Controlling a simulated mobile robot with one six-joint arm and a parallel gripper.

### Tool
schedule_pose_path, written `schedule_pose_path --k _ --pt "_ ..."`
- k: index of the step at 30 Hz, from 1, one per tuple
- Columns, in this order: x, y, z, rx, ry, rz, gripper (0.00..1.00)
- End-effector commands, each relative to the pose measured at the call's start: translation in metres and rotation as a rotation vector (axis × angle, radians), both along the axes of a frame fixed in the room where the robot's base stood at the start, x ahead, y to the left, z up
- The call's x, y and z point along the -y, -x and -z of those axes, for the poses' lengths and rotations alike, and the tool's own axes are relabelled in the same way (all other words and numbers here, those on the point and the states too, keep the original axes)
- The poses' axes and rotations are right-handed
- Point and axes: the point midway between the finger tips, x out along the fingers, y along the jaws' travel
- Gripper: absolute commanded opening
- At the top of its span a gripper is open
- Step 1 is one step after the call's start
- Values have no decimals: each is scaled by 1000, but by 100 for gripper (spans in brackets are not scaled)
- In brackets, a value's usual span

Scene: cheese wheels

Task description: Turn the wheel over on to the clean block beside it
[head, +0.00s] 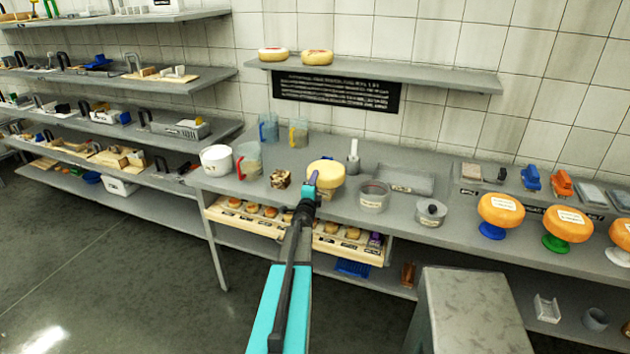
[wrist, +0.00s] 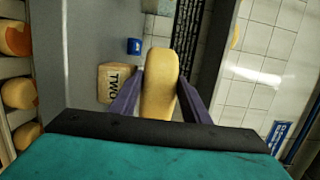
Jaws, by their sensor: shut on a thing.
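The pale yellow cheese wheel (head: 327,172) is at the middle of the grey bench. My gripper (head: 312,183) is shut on it from the near side. In the wrist view the same wheel (wrist: 158,88) shows edge-on between the two purple fingers of my gripper (wrist: 160,100). A tan block marked "TWO" (wrist: 116,83) lies beside the wheel, apart from it, in the wrist view. A small patterned brown block (head: 281,179) stands left of the wheel in the head view. A tan support partly shows below the wheel; its contact with the wheel is unclear.
Measuring jugs (head: 250,160) and a white tub (head: 216,158) stand to the left. A grey round pot (head: 374,196) and a shallow tray (head: 405,184) stand to the right. A drawer of small wheels (head: 270,222) sits under the bench front. A wall shelf (head: 400,76) is above.

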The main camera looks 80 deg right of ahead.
Motion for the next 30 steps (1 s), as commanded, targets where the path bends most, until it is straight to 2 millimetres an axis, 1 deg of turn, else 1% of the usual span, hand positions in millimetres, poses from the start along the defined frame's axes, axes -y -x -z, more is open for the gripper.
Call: schedule_pose_path --k 10,30 --pt "0 0 9 -3 7 1 0" --pt "0 -1 11 -2 8 0 0"
